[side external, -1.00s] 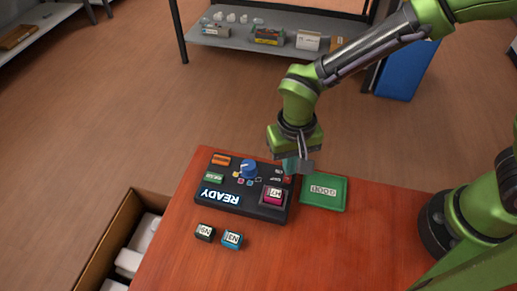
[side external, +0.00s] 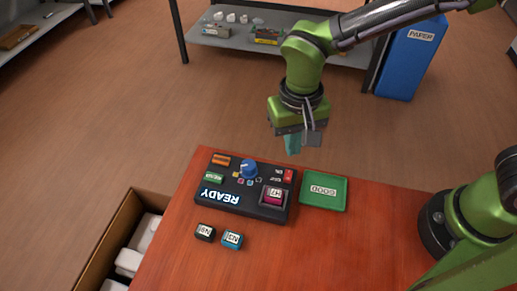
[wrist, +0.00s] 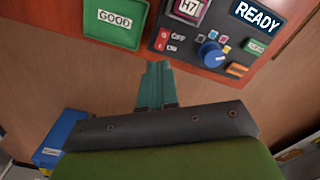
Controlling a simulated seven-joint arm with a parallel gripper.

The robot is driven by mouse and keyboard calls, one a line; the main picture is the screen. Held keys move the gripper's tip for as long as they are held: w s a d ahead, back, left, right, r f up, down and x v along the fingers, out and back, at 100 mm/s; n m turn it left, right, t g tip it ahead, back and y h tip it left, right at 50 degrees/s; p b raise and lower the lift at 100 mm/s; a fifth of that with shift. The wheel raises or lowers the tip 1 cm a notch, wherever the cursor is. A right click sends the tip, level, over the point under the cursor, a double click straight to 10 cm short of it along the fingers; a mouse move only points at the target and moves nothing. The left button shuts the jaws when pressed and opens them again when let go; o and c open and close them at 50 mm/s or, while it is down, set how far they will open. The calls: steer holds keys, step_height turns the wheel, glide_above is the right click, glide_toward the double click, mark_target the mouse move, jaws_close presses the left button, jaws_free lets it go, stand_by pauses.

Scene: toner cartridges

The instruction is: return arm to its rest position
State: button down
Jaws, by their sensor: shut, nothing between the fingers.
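My gripper (side external: 293,143) is raised above the back edge of the table, beyond the black device and the green tray. Its teal fingers are together and empty, and they also show in the wrist view (wrist: 157,85). The black device (side external: 232,203) has a READY label, a blue knob (side external: 249,169) and a red switch. A magenta cartridge marked H7 (side external: 273,194) sits in the device's slot and shows at the top of the wrist view (wrist: 187,8). The green GOOD tray (side external: 339,204) to the right of the device is empty.
A black cartridge (side external: 205,232) and a cyan cartridge (side external: 232,240) stand on the table (side external: 310,255) in front of the device. An open box (side external: 117,229) with white items is on the left. A blue PAPER bin (side external: 409,65) and a grey shelf are behind.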

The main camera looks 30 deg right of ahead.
steer(key=shift+s+d+f+n, duration=0.1)
steer(key=shift+s+f+n, duration=0.2)
steer(key=shift+n, duration=0.2)
steer(key=s+d+r+m+t+y, duration=0.1)
steer(key=s+d+r+t, duration=0.1)
steer(key=d+r, duration=0.5)
steer(key=s+d+r+m+t+y, duration=0.1)
steer(key=s+d+r+t, duration=0.2)
steer(key=d, duration=1)
step_height(320, 180, up, 4)
steer(key=shift+s+d+r+t, duration=0.1)
steer(key=shift+s+d+t, duration=0.2)
steer(key=shift+t, duration=0.8)
steer(key=shift+a, duration=0.1)
